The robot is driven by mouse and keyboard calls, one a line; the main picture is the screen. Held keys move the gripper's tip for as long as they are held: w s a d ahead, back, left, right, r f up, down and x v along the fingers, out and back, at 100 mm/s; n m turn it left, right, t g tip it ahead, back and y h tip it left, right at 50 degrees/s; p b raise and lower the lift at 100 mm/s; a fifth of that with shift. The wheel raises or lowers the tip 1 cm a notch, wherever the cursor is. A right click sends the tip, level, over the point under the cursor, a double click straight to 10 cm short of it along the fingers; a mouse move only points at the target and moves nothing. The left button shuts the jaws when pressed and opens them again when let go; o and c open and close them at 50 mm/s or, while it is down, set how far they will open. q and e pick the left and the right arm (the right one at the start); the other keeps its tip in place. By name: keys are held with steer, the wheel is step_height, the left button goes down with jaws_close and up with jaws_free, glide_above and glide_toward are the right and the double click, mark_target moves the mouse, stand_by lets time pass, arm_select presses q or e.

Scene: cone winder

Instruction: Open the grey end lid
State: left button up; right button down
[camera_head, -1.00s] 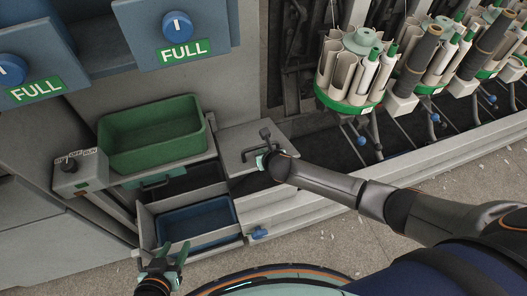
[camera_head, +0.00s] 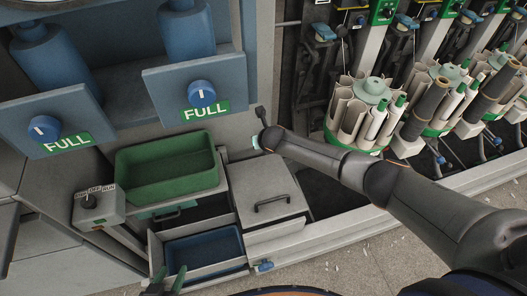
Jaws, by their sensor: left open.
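The grey end lid (camera_head: 248,184) is a flat panel right of the green bin, with a dark bar handle (camera_head: 272,203) near its front edge. It looks shut, lying flat. My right gripper (camera_head: 257,142) is above the lid's back edge, apart from the handle. Only a small teal part of it shows behind my wrist, so its jaws are hidden. My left gripper (camera_head: 168,280) is low at the bottom left, in front of the drawer with the blue tray. Its green fingers are apart, and it is away from the lid.
A green bin (camera_head: 165,165) stands left of the lid. Below it an open grey drawer holds a blue tray (camera_head: 203,246). A grey switch box (camera_head: 98,208) is at left. Blue panels marked FULL (camera_head: 205,92) hang above. Carousels of tubes (camera_head: 368,105) stand at right.

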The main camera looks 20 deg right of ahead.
arm_select(q)
steer(key=shift+s, duration=0.45)
arm_select(e)
steer(key=shift+s, duration=0.25)
stand_by(0.5)
